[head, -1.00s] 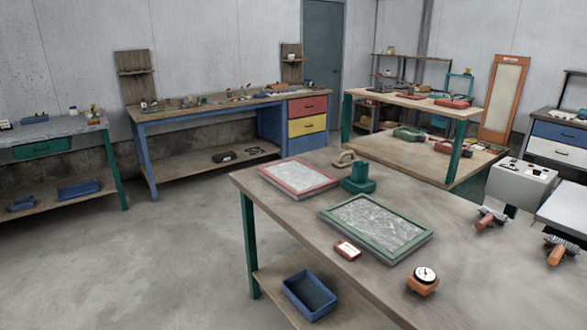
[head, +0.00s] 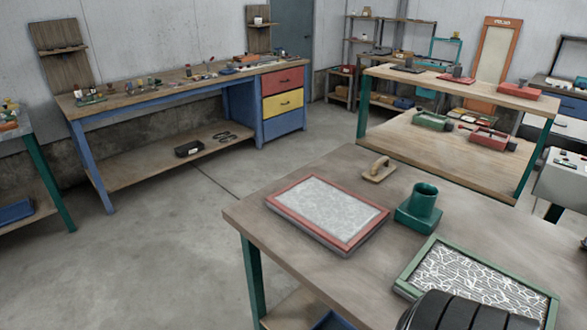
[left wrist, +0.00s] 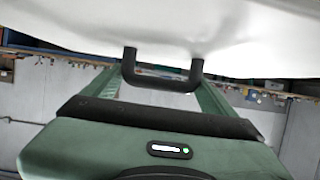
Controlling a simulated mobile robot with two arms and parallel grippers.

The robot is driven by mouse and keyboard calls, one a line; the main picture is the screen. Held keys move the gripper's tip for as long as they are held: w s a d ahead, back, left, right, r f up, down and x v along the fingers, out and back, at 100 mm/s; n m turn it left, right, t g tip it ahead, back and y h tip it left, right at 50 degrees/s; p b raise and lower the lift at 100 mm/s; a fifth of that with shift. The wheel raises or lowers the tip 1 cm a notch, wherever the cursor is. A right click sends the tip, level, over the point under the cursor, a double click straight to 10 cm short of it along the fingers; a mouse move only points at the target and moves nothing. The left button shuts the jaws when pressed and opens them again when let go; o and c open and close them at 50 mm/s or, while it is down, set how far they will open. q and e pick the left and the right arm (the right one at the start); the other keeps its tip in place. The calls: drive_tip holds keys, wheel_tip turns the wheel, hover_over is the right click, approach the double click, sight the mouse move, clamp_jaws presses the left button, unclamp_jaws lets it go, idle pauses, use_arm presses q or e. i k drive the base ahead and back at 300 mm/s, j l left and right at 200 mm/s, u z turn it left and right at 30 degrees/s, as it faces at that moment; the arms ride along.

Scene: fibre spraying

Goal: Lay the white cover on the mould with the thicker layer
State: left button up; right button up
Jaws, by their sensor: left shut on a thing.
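A red-framed mould (head: 305,225) lies on the near table; its pale grey-white layer looks dense and even. A green-framed mould (head: 412,268) lies to its right and nearer; its white strands are sparse, with dark gaps between them. In the left wrist view my left gripper (left wrist: 160,80) is shut on the black handle (left wrist: 165,84) of the white cover (left wrist: 160,25). The cover fills the top of that view, and most of it is cut off. Neither the cover nor my left gripper shows in the head view. My right gripper is not in view.
On the near table (head: 350,300), a green pot (head: 420,207) stands between the moulds at the back. A tan-handled tool (head: 379,170) lies behind the red-framed mould. My black ribbed arm part hides the green-framed mould's near corner. A two-level bench (head: 450,90) stands beyond.

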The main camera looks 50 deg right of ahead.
sight(328, 204)
drive_tip(key=i+z, duration=0.3)
drive_tip(key=i+j+z, duration=0.2)
drive_tip(key=i+z, duration=0.15)
drive_tip(key=i+j+z, duration=0.3)
drive_tip(key=i, duration=0.15)
